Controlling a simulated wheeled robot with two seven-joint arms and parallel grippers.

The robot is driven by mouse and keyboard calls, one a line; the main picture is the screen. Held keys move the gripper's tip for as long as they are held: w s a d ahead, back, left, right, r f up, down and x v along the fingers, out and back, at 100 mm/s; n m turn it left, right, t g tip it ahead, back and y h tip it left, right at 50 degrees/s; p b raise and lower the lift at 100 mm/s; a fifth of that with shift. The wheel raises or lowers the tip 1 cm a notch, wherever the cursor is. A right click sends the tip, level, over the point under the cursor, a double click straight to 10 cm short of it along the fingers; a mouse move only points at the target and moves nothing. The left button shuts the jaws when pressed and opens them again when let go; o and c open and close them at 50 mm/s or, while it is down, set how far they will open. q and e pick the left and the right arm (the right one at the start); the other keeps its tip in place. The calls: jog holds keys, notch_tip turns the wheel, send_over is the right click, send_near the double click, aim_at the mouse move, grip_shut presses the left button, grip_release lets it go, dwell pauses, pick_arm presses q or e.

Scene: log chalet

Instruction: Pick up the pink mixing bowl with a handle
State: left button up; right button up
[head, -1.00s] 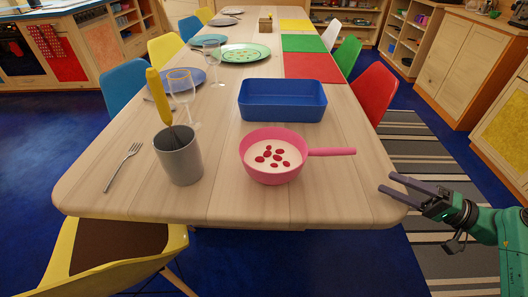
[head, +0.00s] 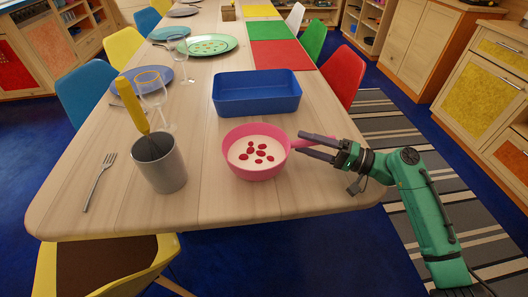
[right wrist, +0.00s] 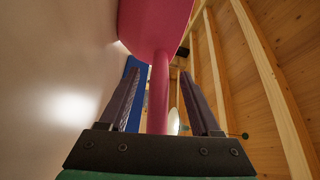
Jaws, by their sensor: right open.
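The pink mixing bowl (head: 258,174) stands upright on the wooden table near its front edge, with white contents and several red pieces inside. Its straight handle points right, toward my right arm. My right gripper (head: 299,143) is open at the handle, with its fingertips close to the bowl's right wall. In the right wrist view the pink handle (right wrist: 158,100) runs between the two fingers (right wrist: 160,78), with visible gaps on both sides, and the bowl (right wrist: 154,22) is just beyond the tips. My left gripper is not in view.
A blue tray (head: 256,107) stands just behind the bowl. A grey container (head: 162,172) with a yellow-handled utensil is to the left, near a fork (head: 99,181) and wine glasses (head: 153,90). A red chair (head: 344,75) is at the right table side.

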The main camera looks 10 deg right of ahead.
jog(key=shift+w+a, duration=0.25)
jog(key=shift+a, duration=0.2)
grip_shut()
dwell(1.1)
